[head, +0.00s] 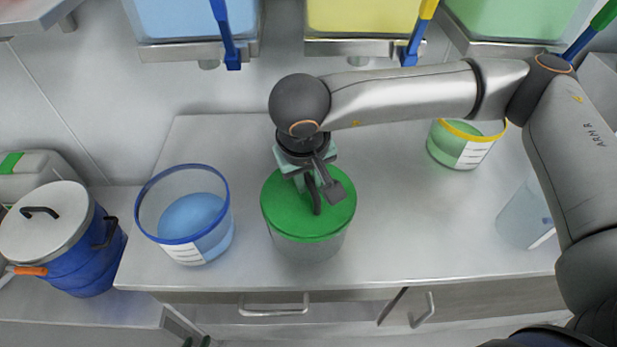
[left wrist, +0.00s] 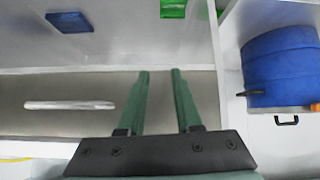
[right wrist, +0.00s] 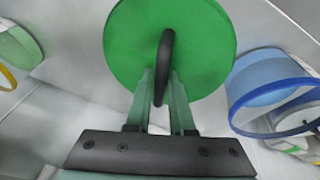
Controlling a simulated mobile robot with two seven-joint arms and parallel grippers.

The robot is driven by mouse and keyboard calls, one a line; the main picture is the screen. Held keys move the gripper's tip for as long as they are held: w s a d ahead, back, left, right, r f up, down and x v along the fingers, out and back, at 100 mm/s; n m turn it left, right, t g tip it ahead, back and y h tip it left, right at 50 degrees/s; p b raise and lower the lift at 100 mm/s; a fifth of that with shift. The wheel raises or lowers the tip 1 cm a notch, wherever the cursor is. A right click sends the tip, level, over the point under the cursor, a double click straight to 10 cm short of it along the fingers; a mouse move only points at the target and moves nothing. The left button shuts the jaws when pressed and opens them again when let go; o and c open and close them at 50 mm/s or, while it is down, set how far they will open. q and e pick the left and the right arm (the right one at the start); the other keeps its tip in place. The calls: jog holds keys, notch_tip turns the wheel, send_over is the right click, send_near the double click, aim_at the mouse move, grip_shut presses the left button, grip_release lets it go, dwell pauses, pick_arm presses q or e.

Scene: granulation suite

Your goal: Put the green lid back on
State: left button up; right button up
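The green lid (head: 285,205) is a round disc with a black loop handle (right wrist: 167,45). In the head view it lies over the mouth of a clear tub (head: 306,248) on the steel bench, roughly level and in line with it. I cannot tell whether it is fully seated. My right gripper (head: 313,188) is above the lid, its fingers closed around the handle; in the right wrist view the fingers (right wrist: 163,80) flank the handle closely. My left gripper (left wrist: 160,75) is outside the head view, empty, its fingers apart, near a drawer front.
A blue-rimmed tub (head: 150,205) stands left of the lidded tub. A yellow-rimmed tub (head: 458,148) and a clear vessel (head: 520,218) stand at right. A blue drum (head: 85,255) is far left. Coloured bins with blue levers hang above the back. The bench front is clear.

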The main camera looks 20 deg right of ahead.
aim_at(305, 210)
jog(key=o, duration=0.4)
jog(key=shift+o, duration=0.2)
jog(key=v, duration=1.2)
jog(key=shift+r+b, duration=0.25)
jog(key=shift+b, duration=0.05)
jog(key=shift+s+a, duration=0.1)
jog(key=shift+s, duration=0.05)
